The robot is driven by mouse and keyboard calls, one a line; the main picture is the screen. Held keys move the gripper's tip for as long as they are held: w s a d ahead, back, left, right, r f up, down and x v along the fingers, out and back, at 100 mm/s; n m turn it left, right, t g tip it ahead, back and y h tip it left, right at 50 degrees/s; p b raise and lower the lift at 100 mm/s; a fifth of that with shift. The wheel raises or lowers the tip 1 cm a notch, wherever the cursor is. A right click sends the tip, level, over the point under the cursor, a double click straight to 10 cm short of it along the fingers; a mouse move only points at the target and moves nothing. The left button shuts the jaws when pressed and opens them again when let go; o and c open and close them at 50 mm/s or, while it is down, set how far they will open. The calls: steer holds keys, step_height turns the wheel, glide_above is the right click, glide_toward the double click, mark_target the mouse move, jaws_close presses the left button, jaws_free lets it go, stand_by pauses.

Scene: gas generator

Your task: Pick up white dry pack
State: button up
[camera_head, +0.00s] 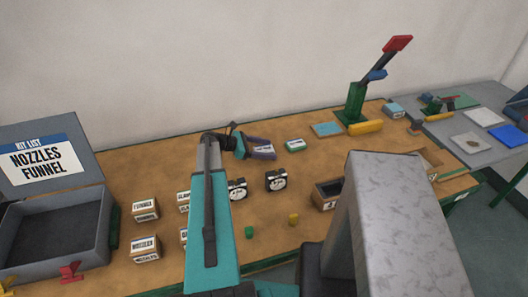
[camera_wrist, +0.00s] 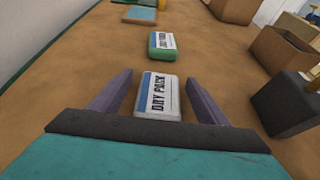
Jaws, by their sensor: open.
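The white dry pack (camera_wrist: 157,101), with a blue stripe and the black words DRY PACK, lies on the wooden table in the wrist view. My gripper (camera_wrist: 158,80) is open, with one purple finger on each side of the pack. In the head view my gripper (camera_head: 273,149) is low over the table, and the pack cannot be made out clearly there.
A green-sided pack with a white label (camera_wrist: 162,45) lies just beyond the dry pack; it also shows in the head view (camera_head: 295,145). An open grey kit case (camera_head: 50,265) is at left.

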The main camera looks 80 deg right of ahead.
steer(key=c, duration=1.1)
steer(key=shift+r, duration=0.1)
steer(key=shift+c, duration=0.2)
step_height(320, 180, up, 28)
steer(key=b, duration=0.4)
steer(key=shift+b, duration=0.35)
